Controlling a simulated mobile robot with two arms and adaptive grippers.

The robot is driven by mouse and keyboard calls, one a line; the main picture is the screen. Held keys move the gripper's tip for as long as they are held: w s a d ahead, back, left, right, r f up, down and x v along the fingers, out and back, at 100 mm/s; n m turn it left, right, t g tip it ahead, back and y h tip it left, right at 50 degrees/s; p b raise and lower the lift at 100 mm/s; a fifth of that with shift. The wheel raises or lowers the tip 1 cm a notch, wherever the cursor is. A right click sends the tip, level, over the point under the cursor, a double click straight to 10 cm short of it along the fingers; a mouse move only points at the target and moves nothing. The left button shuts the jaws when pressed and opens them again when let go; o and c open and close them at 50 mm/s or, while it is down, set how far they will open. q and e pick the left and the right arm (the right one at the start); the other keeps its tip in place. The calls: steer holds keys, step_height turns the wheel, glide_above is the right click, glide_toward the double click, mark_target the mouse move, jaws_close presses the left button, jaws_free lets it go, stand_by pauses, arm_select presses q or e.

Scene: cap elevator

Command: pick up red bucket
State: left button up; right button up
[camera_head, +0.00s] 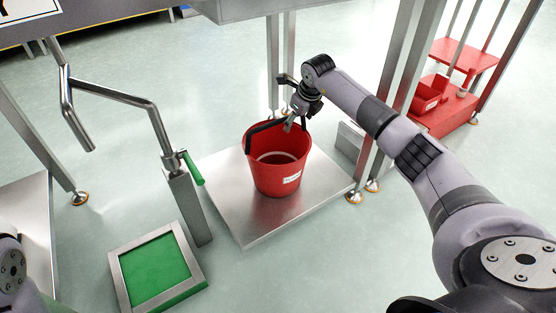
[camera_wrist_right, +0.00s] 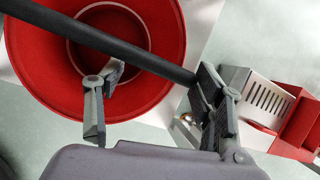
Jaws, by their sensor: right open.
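The red bucket (camera_head: 265,178) stands upright on a metal platform in the middle of the head view, with a white label on its front. Its dark handle (camera_head: 263,133) is raised over the rim. My right gripper (camera_head: 289,120) is at the bucket's back right rim, by the handle. In the right wrist view the bucket (camera_wrist_right: 28,62) fills the upper left, and the handle (camera_wrist_right: 110,43) crosses to the right finger. The gripper (camera_wrist_right: 155,100) is open, its fingers spread apart; whether the right finger touches the handle I cannot tell. My left gripper is out of view.
The metal platform (camera_head: 239,222) lies between metal posts. A bent metal pipe with a green lever (camera_head: 193,168) stands left of it, above a green framed pad (camera_head: 155,267). A red stand (camera_head: 452,108) with red boxes is at the back right. Open floor lies in front.

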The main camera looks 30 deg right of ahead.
steer(key=shift+a+f, duration=0.1)
steer(key=c, duration=1.3)
jaws_close()
